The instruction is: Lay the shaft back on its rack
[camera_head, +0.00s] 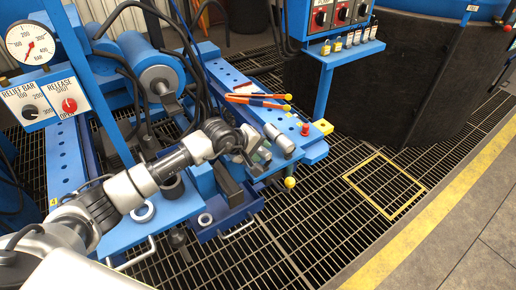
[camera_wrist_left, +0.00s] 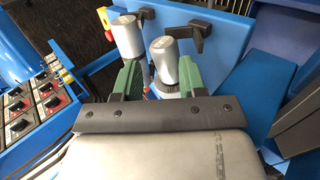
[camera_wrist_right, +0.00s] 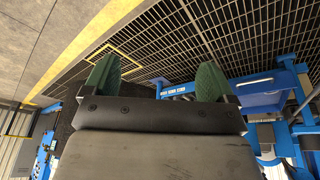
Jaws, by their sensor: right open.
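The nearer one, the shaft (camera_head: 285,145), also shows between the fingers in the left wrist view (camera_wrist_left: 165,62). The other silver cylinder (camera_head: 270,131) also shows in the left wrist view (camera_wrist_left: 127,36). My left gripper (camera_head: 257,150) has its green fingers (camera_wrist_left: 160,80) drawn in on either side of the shaft. Dark hook-shaped supports (camera_wrist_left: 199,34) stand beyond the cylinders. Whether the shaft rests on them is hidden. My right gripper (camera_wrist_right: 156,82) is wide open and empty.
Orange-handled tools (camera_head: 258,100) lie on the blue bench (camera_head: 228,76) behind the cylinders. A control panel (camera_head: 338,15) stands behind. The grating floor at right is clear.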

